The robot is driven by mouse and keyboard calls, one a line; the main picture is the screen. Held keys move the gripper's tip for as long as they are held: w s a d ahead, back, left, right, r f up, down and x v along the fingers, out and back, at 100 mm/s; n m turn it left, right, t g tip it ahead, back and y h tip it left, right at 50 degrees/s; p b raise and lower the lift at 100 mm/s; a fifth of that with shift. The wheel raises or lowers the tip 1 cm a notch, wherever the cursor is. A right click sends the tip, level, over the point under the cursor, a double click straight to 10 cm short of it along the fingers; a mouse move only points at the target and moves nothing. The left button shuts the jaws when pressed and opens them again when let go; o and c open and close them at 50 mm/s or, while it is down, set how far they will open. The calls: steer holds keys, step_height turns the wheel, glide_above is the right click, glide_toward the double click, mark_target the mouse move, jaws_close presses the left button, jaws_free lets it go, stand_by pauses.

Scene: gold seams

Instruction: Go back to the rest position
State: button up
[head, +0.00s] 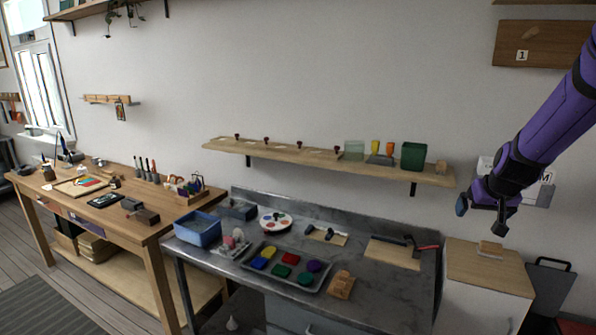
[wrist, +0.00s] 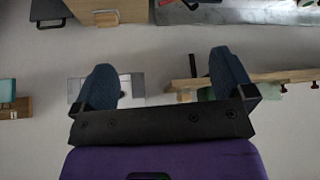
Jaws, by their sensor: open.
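My gripper (head: 481,217) hangs at the right in the head view, at the end of my purple arm. It is raised in front of the wall, right of the long wall shelf (head: 300,156), and points downward. In the wrist view my gripper (wrist: 166,85) shows two dark blue fingers spread wide apart with nothing between them. No held object shows in either view.
A metal worktable (head: 350,282) carries a tray (head: 286,268) of coloured blocks, a blue bin (head: 197,229) and tools. A wooden bench (head: 120,228) stands left. A wood-topped cabinet (head: 488,272) stands below my gripper. The air around my gripper looks clear.

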steer(key=s+a+r+n+y, duration=0.1)
steer(key=s+a+r, duration=0.6)
steer(key=s+a, duration=0.2)
steer(key=s+a+r+n, duration=0.2)
steer(key=s+a+r, duration=0.5)
steer(key=s+a, duration=0.5)
steer(key=s, duration=0.6)
steer(key=shift+s+n+g+y, duration=0.3)
steer(key=shift+s+y, duration=0.05)
steer(key=shift+y, duration=0.05)
steer(key=shift+r, duration=0.1)
